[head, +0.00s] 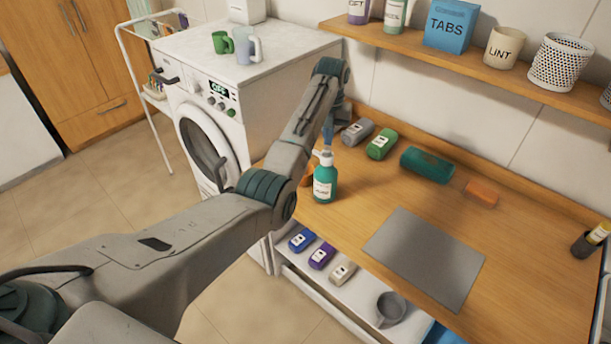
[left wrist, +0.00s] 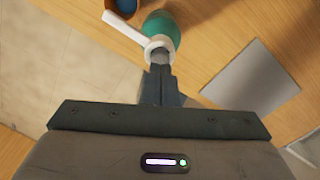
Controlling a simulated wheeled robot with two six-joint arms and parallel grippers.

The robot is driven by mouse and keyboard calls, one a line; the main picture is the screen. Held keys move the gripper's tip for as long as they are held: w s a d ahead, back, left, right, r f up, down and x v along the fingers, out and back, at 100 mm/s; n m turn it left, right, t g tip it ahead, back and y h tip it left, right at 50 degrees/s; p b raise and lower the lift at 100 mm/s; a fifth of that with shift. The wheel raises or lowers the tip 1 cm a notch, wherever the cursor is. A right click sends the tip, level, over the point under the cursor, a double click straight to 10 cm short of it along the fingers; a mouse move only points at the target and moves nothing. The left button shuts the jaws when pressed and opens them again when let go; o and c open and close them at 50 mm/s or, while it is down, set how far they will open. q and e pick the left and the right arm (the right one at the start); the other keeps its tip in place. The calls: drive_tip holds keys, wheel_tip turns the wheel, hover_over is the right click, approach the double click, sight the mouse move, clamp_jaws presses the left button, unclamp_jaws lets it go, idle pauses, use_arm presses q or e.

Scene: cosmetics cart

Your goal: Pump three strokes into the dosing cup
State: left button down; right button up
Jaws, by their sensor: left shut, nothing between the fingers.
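A teal pump bottle (head: 325,188) with a white label and white pump head stands upright near the left edge of the wooden counter. In the left wrist view its teal body (left wrist: 163,27) shows with the white pump head and long spout (left wrist: 128,35). My left gripper (head: 329,147) points down at the top of the pump, shut and empty. Its fingertips (left wrist: 159,62) are at the pump head; I cannot tell whether they press it. An orange item (head: 308,174), mostly hidden by my arm, is beside the bottle; it may be the dosing cup. My right gripper is out of view.
A grey mat (head: 425,258) lies on the counter. Grey (head: 357,131), green (head: 381,143) and teal (head: 427,164) items line the back. A washer (head: 205,95) carries a green cup (head: 222,42) and a pale cup (head: 246,46). A grey mug (head: 391,308) stands on the lower shelf.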

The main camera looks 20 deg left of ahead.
use_arm(q)
drive_tip(key=shift+f, duration=0.1)
drive_tip(key=shift+f, duration=1.35)
drive_tip(key=shift+r, duration=1.5)
drive_tip(key=shift+f, duration=0.2)
